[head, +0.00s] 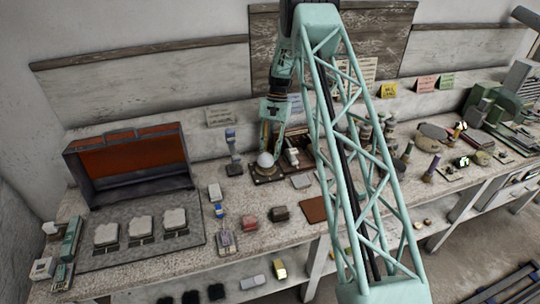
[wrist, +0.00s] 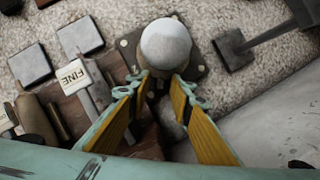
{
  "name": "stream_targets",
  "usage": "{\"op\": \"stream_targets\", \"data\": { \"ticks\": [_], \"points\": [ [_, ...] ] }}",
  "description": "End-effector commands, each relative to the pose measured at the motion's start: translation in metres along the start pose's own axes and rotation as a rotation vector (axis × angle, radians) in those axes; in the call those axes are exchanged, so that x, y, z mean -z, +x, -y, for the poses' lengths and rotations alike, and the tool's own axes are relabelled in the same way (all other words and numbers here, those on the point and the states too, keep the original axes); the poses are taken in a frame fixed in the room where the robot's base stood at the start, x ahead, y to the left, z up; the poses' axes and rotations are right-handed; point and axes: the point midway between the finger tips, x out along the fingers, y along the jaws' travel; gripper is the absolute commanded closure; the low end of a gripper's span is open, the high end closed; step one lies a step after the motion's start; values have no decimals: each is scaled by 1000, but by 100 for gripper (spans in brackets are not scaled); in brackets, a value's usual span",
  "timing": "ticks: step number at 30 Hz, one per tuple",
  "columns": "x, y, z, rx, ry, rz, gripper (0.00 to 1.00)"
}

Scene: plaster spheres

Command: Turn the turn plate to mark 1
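The turn plate is a dark plate with pale rivets at its corners (wrist: 196,72); in the head view it is a small dark base (head: 268,176) on the bench. A white plaster sphere (wrist: 166,44) sits over it and hides most of it; the sphere also shows in the head view (head: 265,159). My gripper (wrist: 161,80) points down beside the sphere, its yellow-padded fingers apart. Something dark lies between or below the fingertips; I cannot tell whether they touch it. In the head view my gripper (head: 269,140) is just above the sphere. I cannot make out mark 1.
A tool labelled FINE (wrist: 75,73) and grey square blocks (wrist: 80,37) lie left of the plate. A post on a square base (wrist: 232,50) stands close on the right in the wrist view. An open red-lined case (head: 128,158) stands at the bench's left.

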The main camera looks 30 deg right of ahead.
Motion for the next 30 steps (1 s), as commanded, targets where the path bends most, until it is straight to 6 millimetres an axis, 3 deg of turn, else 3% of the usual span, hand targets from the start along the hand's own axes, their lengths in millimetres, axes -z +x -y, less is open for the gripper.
{"op": "stream_targets", "data": {
  "ticks": [9,16,30],
  "points": [
    [0,1,0,0,0,0,80],
    [0,1,0,0,0,0,100],
    [0,1,-2,11,27,1,100]
  ]
}}
